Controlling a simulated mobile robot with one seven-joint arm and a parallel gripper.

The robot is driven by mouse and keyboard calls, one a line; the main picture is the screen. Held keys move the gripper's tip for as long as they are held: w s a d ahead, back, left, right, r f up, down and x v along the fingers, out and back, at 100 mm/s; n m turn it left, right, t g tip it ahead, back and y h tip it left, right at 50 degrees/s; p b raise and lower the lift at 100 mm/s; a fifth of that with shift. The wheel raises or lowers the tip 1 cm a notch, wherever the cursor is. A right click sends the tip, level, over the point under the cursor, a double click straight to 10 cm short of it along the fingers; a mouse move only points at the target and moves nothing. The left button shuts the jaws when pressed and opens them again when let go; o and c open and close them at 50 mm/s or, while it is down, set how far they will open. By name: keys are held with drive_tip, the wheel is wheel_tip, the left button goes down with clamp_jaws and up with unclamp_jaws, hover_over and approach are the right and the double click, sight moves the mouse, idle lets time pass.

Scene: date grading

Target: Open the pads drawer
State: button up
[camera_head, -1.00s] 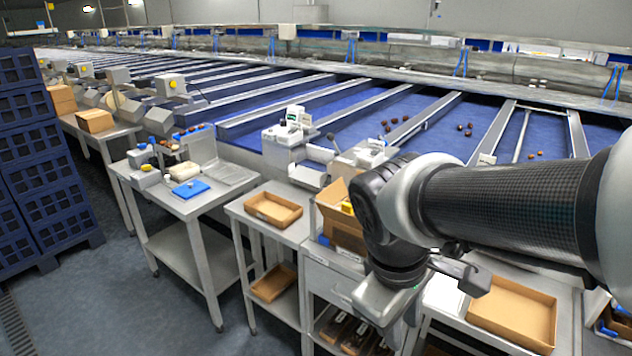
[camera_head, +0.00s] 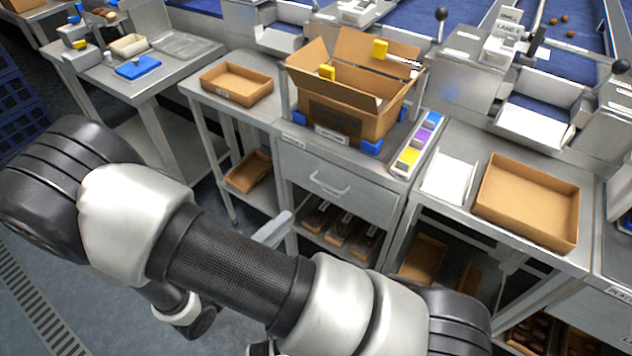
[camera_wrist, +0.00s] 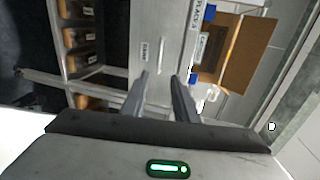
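The drawer (camera_head: 309,177) is a closed grey metal front under the bench top, with a pale bar handle (camera_head: 330,187). In the wrist view the drawer front (camera_wrist: 125,50) appears turned on its side, with its handle (camera_wrist: 163,53) upright in the picture and a small label too blurred to read. My gripper (camera_wrist: 159,82) is open, its two fingers apart and pointing towards the drawer front. Nothing is between the fingers, and the handle appears beyond their tips. In the head view my arm hides most of the gripper; a grey finger shows below the drawer.
An open carton (camera_head: 380,118) with yellow items stands on the bench above the drawer. An empty shallow tray (camera_head: 237,96) sits left, a larger one (camera_head: 500,221) right. Open floor lies left.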

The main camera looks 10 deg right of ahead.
sight(324, 186)
drive_tip(key=b+x, duration=0.2)
drive_tip(key=x, duration=1.5)
drive_tip(key=shift+w+f, duration=0.1)
drive_tip(key=shift+w, duration=0.15)
drive_tip(key=shift+c, duration=0.3)
clamp_jaws()
idle(0.4)
